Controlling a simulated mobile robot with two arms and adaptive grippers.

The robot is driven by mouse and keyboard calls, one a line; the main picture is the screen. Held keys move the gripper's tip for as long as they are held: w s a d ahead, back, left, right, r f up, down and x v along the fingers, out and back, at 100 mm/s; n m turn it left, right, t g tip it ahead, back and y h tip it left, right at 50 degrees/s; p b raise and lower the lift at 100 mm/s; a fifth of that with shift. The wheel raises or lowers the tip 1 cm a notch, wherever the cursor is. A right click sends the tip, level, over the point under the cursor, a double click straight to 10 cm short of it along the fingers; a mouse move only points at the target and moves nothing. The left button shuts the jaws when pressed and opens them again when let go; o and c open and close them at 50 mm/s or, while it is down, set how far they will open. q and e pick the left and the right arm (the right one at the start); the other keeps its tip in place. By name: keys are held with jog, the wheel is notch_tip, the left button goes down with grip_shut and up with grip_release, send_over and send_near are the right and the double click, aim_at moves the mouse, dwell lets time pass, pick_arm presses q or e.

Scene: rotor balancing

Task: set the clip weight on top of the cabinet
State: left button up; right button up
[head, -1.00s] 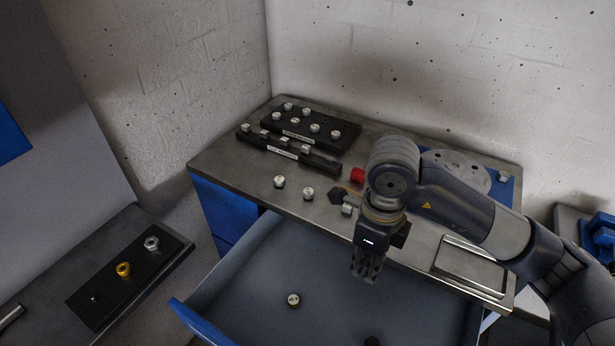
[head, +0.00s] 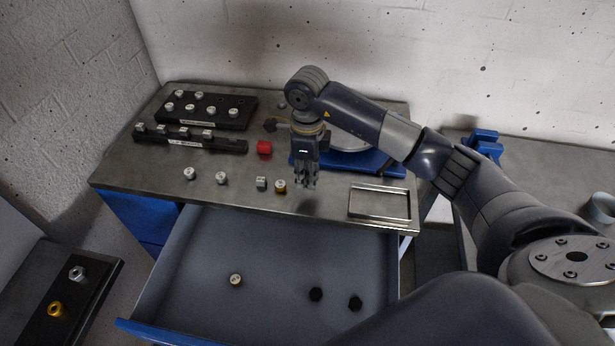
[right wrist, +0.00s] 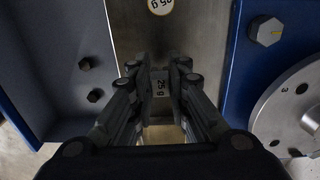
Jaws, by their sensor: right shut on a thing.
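My right gripper (head: 306,182) is over the front part of the cabinet's metal top (head: 330,200), fingers pointing down. In the head view the fingers mostly hide this weight. I cannot tell whether it touches the cabinet top. A similar small metal block (head: 262,183) and a brass-rimmed round weight (head: 280,186) stand left of the gripper. My left gripper is not in view.
The blue drawer (head: 190,262) is open below, holding a round weight (head: 236,280) and two black hex pieces (head: 316,294). A shallow tray (head: 380,216) lies to the right. Behind are a red piece (head: 264,147), black weight racks (head: 205,122) and a blue-based disc device (head: 375,160).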

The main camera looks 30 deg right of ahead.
jog(key=shift+w+d, duration=0.2)
jog(key=shift+f, duration=0.2)
notch_tip(320, 180, down, 3)
jog(key=shift+r+p, duration=0.1)
jog(key=shift+p, duration=0.9)
jog(key=shift+f+b, duration=0.3)
jog(key=shift+f, duration=0.1)
jog(key=o, duration=0.8)
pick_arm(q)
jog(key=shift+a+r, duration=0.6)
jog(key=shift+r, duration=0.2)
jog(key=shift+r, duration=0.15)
pick_arm(e)
jog(key=shift+r, duration=0.2)
notch_tip(320, 180, up, 11)
jog(key=b, duration=0.3)
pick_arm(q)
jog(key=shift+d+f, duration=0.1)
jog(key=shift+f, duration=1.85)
pick_arm(e)
jog(key=shift+r, duration=0.55)
